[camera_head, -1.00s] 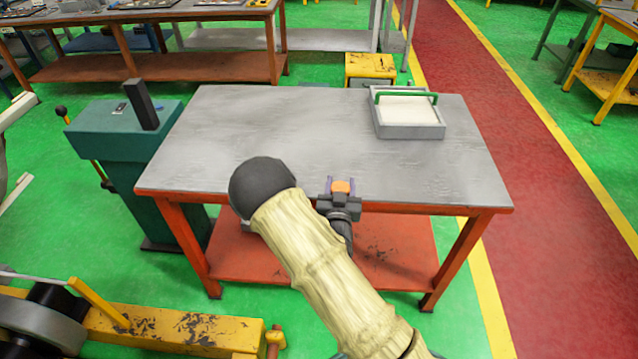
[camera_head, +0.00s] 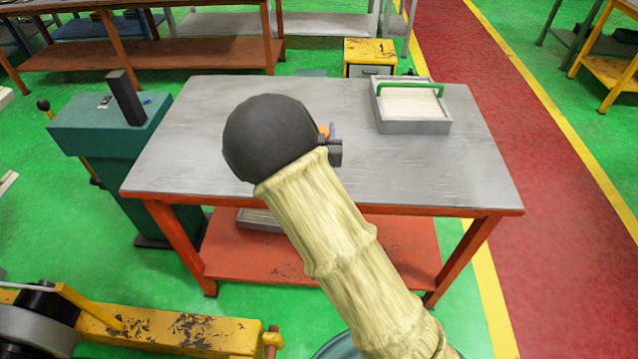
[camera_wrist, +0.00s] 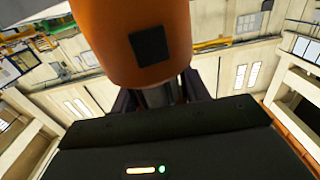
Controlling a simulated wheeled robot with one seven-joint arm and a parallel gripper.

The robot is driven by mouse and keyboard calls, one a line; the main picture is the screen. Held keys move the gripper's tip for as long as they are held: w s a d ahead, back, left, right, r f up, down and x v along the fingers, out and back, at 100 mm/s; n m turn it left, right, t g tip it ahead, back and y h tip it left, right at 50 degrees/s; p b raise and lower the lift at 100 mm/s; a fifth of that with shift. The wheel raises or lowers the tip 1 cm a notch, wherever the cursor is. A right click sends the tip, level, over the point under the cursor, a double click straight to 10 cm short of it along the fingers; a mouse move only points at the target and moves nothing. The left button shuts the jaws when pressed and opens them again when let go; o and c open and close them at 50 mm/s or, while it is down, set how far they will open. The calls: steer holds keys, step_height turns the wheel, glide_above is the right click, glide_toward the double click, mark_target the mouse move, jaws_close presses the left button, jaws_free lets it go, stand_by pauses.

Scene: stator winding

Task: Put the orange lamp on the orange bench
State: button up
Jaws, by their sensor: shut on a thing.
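The orange bench (camera_head: 215,130) has a grey top and an orange-red frame with a lower shelf, and fills the middle of the head view. My gripper (camera_wrist: 160,94) is shut on the orange lamp (camera_wrist: 118,30), whose rounded orange body with a dark square patch fills the top of the wrist view. In the head view only a small orange bit of the lamp (camera_head: 323,131) and part of the gripper show, over the bench top in the picture. My dark arm joint hides the rest. The lamp's height over the top cannot be told.
A grey tray with a green handle (camera_head: 413,127) stands at the bench's back right. The left and front right of the top are clear. A teal machine (camera_head: 105,130) stands close on the left. A yellow cabinet (camera_head: 370,52) is behind.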

steer(key=shift+s+a+r, duration=0.1)
steer(key=shift+s+a, duration=0.05)
steer(key=shift+s, duration=0.1)
steer(key=shift+f, duration=0.2)
step_height(320, 180, down, 5)
steer(key=shift+r, duration=0.1)
steer(key=shift+w+f, duration=0.25)
steer(key=shift+f, duration=0.1)
steer(key=shift+s+a+f+p, duration=0.1)
steer(key=shift+s+p, duration=0.1)
steer(key=shift+p, duration=0.1)
steer(key=f, duration=0.2)
steer(key=shift+d+f, duration=0.3)
steer(key=shift+f, duration=0.05)
steer(key=shift+a+f, duration=0.1)
steer(key=shift+f, duration=0.3)
steer(key=shift+f, duration=0.15)
